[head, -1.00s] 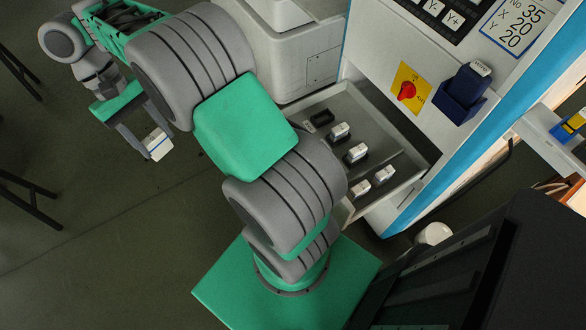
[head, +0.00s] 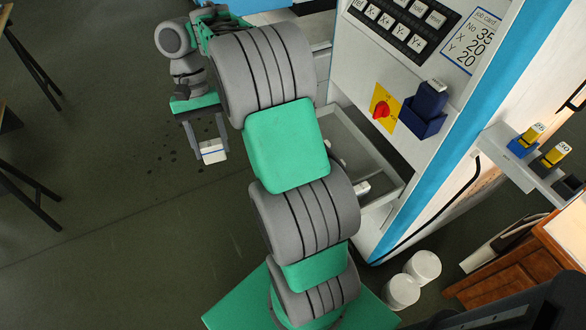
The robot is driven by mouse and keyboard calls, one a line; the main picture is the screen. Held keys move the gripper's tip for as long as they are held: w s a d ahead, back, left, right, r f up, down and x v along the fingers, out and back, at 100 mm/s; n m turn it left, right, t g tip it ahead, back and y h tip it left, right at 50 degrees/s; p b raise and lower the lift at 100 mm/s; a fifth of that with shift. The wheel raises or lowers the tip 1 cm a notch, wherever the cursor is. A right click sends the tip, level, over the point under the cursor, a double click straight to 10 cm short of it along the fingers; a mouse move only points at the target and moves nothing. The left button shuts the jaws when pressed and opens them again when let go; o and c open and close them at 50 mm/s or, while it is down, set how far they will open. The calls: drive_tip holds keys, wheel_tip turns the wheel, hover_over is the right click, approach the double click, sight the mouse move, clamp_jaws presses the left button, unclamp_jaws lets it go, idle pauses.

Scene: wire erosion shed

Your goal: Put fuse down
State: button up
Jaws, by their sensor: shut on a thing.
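My gripper (head: 207,148) is at the left of the head view, pointing down over open floor. It is shut on the fuse (head: 213,151), a small white block with a dark blue edge, held between the fingertips. The fuse is in the air, clear of any surface that I can see. The open grey drawer (head: 385,165) of the machine is to the right of my gripper.
The white and blue machine front carries a red rotary switch (head: 382,108) and a dark blue holder (head: 422,118). A shelf (head: 510,160) with yellow-and-blue pieces juts out at the right. White rolls (head: 402,291) stand on the floor. Dark table legs (head: 30,200) are at the left edge.

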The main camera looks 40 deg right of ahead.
drive_tip(key=s+d+f+m+t+y, duration=0.1)
drive_tip(key=s+d+m+t, duration=0.15)
drive_tip(key=d+m, duration=0.7)
drive_tip(key=s+d+f+m+t+y, duration=0.1)
drive_tip(key=s+d+m+t+y, duration=0.15)
drive_tip(key=d+m, duration=0.7)
drive_tip(key=f+n+b, duration=0.1)
drive_tip(key=f+b, duration=0.2)
drive_tip(key=f, duration=0.3)
drive_tip(key=d+f+b, duration=0.1)
drive_tip(key=f+b, duration=0.2)
drive_tip(key=f, duration=0.3)
drive_tip(key=d+f+n+h+b, duration=0.1)
drive_tip(key=f+b, duration=0.2)
drive_tip(key=f, duration=0.3)
drive_tip(key=shift+w+d+n+b, duration=0.2)
drive_tip(key=shift+d+n+b, duration=0.05)
drive_tip(key=shift+n+b, duration=0.1)
drive_tip(key=shift+r, duration=0.1)
drive_tip(key=o, duration=1.4)
